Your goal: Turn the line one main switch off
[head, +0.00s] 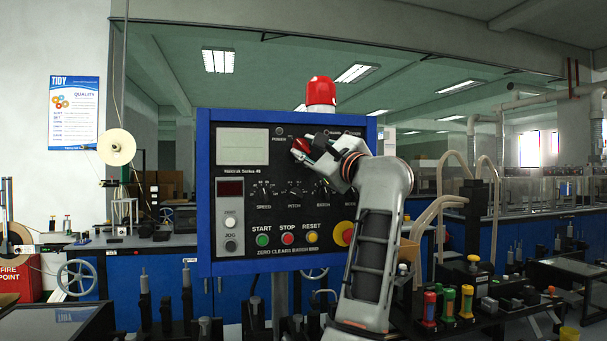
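The blue-framed control panel (225,262) stands upright in the middle of the head view. A yellow disc with a red centre (344,233) sits at the panel's lower right, partly hidden by my arm. No label reading main switch is legible.
The panel carries a grey screen (243,142), dials, and green start (263,240), red stop (288,239) and yellow reset (312,237) buttons. A red beacon (321,92) tops it. Coloured-handled tools (448,303) stand at lower right.

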